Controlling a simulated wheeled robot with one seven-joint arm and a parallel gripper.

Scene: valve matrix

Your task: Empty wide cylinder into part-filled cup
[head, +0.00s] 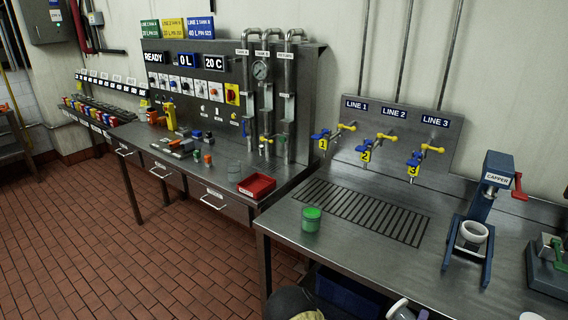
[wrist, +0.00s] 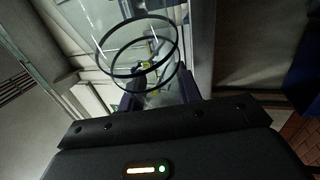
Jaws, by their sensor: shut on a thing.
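My gripper (wrist: 158,92) shows in the wrist view, its two dark fingers closed on a clear wide cylinder (wrist: 137,46). The cylinder's two dark rings and see-through wall stand out beyond the fingers. Its contents cannot be made out; the scene shows through it. In the head view a cup (head: 311,219) with green contents stands upright near the front left edge of the right bench. I cannot make out my gripper or the held cylinder in the head view, so their distance from the cup cannot be told.
The right bench (head: 345,262) has a slotted drain grate (head: 362,211) behind the cup, below three blue-and-yellow valves. A blue capper (head: 484,205) stands at the right. The left bench holds a red tray (head: 257,186) and a clear vessel (head: 234,173). Bare benchtop lies right of the cup.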

